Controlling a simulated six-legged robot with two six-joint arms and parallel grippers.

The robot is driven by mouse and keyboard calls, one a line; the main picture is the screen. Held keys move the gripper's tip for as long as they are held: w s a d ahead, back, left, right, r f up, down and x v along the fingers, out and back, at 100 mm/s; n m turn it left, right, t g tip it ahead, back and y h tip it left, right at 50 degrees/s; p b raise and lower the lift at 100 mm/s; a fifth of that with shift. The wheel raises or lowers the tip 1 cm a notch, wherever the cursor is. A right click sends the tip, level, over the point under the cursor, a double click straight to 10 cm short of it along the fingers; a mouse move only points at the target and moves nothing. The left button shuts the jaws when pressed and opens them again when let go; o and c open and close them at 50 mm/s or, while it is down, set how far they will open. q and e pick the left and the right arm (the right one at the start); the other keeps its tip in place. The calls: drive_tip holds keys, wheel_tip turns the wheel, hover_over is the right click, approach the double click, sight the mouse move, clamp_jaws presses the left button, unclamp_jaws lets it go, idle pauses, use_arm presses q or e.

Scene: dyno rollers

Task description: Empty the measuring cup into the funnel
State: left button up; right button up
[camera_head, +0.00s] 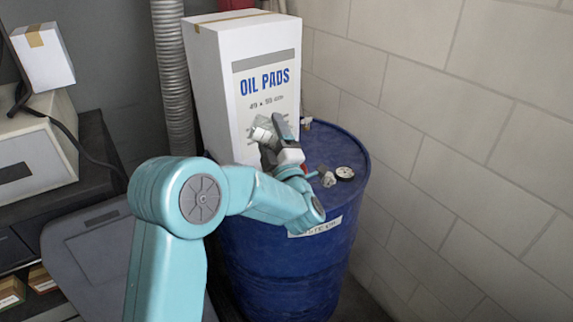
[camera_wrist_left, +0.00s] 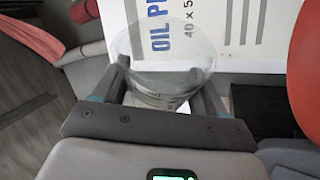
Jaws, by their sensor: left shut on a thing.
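My left gripper (camera_head: 279,134) is above the top of the blue drum, in front of the white box. It is shut on a clear measuring cup (camera_wrist_left: 165,55), which shows between the two fingers in the left wrist view. In the head view the cup is small and hard to make out against the box. I cannot tell what is in the cup or how far it tilts. I cannot pick out the funnel for sure; a smooth orange-red shape (camera_wrist_left: 305,70) at the right edge of the wrist view is cut off. My right gripper is not in view.
The blue drum (camera_head: 285,255) carries a round gauge (camera_head: 345,173) and small fittings (camera_head: 327,177) on its lid. The white "OIL PADS" box (camera_head: 225,80) stands at the back of the lid. A block wall (camera_head: 450,150) closes off the right side. A ribbed duct (camera_head: 174,75) stands left of the box.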

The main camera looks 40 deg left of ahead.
use_arm(q)
drive_tip(key=shift+a+n+g+p, duration=0.1)
drive_tip(key=shift+n+g+p, duration=0.2)
drive_tip(key=shift+n, duration=0.2)
drive_tip(key=shift+s+a+f+n+g+p, duration=0.15)
drive_tip(key=shift+s+f+n+g, duration=0.1)
drive_tip(key=shift+f+n, duration=0.3)
drive_tip(key=shift+s+a+f+n+g+p, duration=0.15)
drive_tip(key=shift+f+n+g, duration=0.15)
drive_tip(key=shift+n, duration=0.35)
drive_tip(key=n+p, duration=0.1)
drive_tip(key=p, duration=0.1)
drive_tip(key=n+g+p, duration=0.1)
drive_tip(key=n+p, duration=0.1)
drive_tip(key=s+a+n+g+p, duration=0.1)
drive_tip(key=n+p, duration=0.1)
drive_tip(key=shift+f+h, duration=0.15)
drive_tip(key=shift+h, duration=0.15)
drive_tip(key=shift+a+f+n+g+b, duration=0.15)
drive_tip(key=shift+f+n+g+b, duration=0.15)
drive_tip(key=shift+f+n, duration=0.1)
drive_tip(key=shift+s+a+f+n+h+b, duration=0.95)
drive_tip(key=shift+f+n+b, duration=1.05)
drive_tip(key=shift+b, duration=2.65)
drive_tip(key=shift+s+a+f+n+h+b, duration=0.55)
drive_tip(key=shift+f+n+h+b, duration=1.15)
drive_tip(key=shift+b, duration=2.95)
drive_tip(key=shift+s+a+f+n+h+b, duration=0.7)
drive_tip(key=shift+f+n+b, duration=1.55)
drive_tip(key=shift+b, duration=2.4)
